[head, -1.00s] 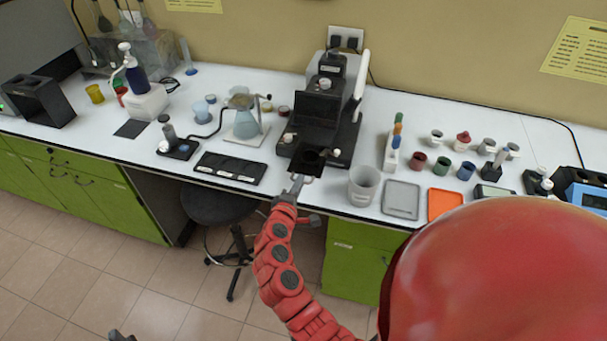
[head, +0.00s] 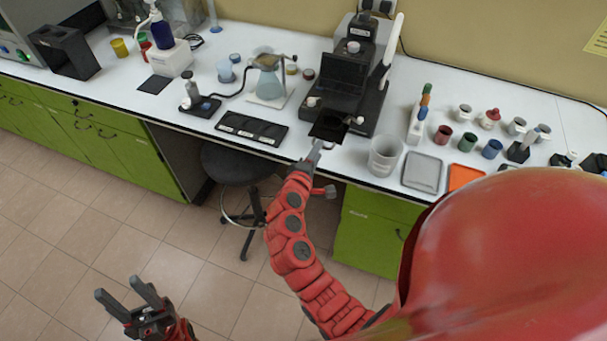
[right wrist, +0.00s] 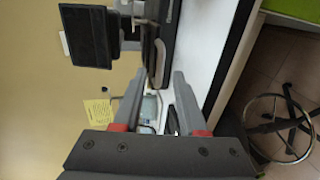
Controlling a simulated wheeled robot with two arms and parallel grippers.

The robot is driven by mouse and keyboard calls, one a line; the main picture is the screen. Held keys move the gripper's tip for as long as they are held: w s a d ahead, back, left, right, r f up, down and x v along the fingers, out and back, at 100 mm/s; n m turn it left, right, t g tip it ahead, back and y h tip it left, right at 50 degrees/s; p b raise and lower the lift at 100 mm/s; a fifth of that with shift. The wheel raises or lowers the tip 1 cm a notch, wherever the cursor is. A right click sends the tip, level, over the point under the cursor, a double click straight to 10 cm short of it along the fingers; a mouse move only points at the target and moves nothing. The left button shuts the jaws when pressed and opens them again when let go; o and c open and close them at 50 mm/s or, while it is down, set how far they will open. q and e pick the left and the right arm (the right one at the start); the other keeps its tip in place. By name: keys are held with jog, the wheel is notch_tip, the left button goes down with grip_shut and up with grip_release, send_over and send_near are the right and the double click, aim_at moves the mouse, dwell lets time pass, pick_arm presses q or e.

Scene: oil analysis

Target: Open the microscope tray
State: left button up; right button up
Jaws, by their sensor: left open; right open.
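The black microscope (head: 345,85) stands at the back of the white bench in the head view. Its dark, square tray (head: 328,127) sticks out at the front, towards the bench edge. My right gripper (head: 314,150) is just in front of the tray, at the bench edge. In the right wrist view its two fingers (right wrist: 155,100) are apart with nothing clearly held between them. A dark panel (right wrist: 88,36) and dark microscope parts show beyond them. Whether a finger touches the tray cannot be told. My left gripper (head: 128,296) is open and empty, low over the floor.
A black slide holder (head: 251,129) lies left of the tray. A clear beaker (head: 385,156) and a grey dish (head: 422,172) stand right of it. A flask on a stand (head: 269,82) is further back. A black stool (head: 240,166) is below the bench edge.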

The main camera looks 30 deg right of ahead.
jog(key=b+v, duration=0.3)
jog(key=v, duration=1.2)
jog(key=shift+a, duration=0.15)
jog(key=shift+r, duration=0.1)
